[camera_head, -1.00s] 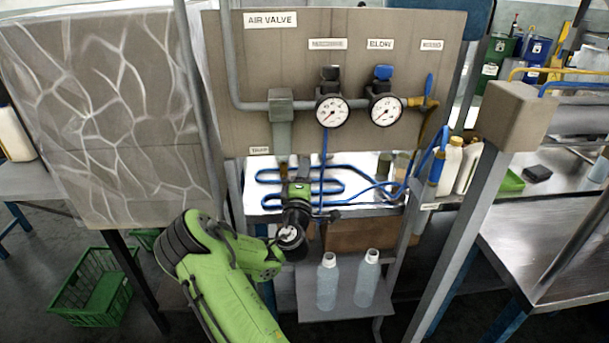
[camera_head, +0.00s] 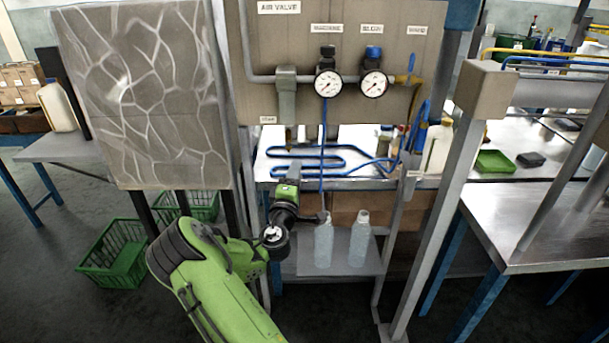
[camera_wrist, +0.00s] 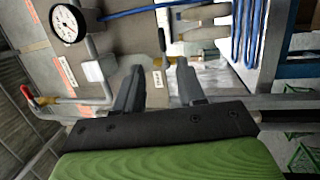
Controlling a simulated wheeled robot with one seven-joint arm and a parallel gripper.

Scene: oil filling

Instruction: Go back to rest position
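My green arm reaches up from the bottom of the head view. My gripper (camera_head: 290,178) is in front of the steel table, just below the air valve panel (camera_head: 440,60); its fingers are hard to make out there. In the wrist view my gripper (camera_wrist: 158,88) shows two dark fingers spread apart with nothing between them. Beyond the fingers are the panel, a gauge (camera_wrist: 68,24) and blue tubing (camera_wrist: 243,35).
Two clear bottles (camera_head: 323,240) and (camera_head: 359,238) stand on a low shelf (camera_head: 340,268), right of my arm. A grey post (camera_head: 440,210) and a steel table (camera_head: 525,235) are at the right. Green crates (camera_head: 115,255) lie on the floor at the left.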

